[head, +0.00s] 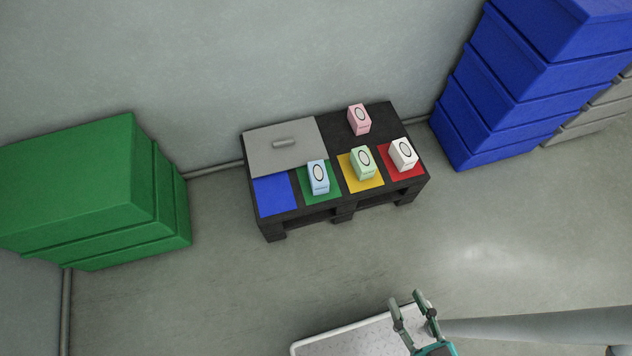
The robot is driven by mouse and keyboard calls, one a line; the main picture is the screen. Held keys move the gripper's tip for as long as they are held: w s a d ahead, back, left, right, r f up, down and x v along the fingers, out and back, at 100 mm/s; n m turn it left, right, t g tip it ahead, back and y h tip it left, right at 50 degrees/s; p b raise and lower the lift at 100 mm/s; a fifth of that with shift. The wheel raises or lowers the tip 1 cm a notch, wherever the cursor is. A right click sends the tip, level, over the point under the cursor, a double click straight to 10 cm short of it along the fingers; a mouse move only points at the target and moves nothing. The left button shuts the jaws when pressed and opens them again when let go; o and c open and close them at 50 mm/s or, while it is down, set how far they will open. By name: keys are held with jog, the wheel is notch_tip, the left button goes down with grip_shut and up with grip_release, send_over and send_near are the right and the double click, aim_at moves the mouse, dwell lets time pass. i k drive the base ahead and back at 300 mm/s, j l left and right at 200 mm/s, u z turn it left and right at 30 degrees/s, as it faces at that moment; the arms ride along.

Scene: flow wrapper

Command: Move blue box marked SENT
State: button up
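A light blue box (318,177) with an oval mark stands upright on the green square (306,194) of a low black pallet-like table (328,209). The lettering on it is too small to read. A light green box (363,163) stands on the yellow square, a white box (403,155) on the red square, and a pink box (359,119) on the bare black top behind them. The blue square (274,196) at the left is empty. My gripper (406,301) is in the foreground, well apart from the boxes, with its fingers spread and nothing between them.
A grey plate with a handle (283,142) lies on the table's back left. Green crates (80,190) are stacked at left, blue crates (500,100) at right. A pale tray-like surface (352,338) lies beneath my gripper. Floor between is clear.

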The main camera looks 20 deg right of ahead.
aim_at(317, 175)
jog(key=i+l, duration=0.15)
jog(key=i, duration=0.45)
jog(key=i+l, duration=0.1)
jog(key=i, duration=0.55)
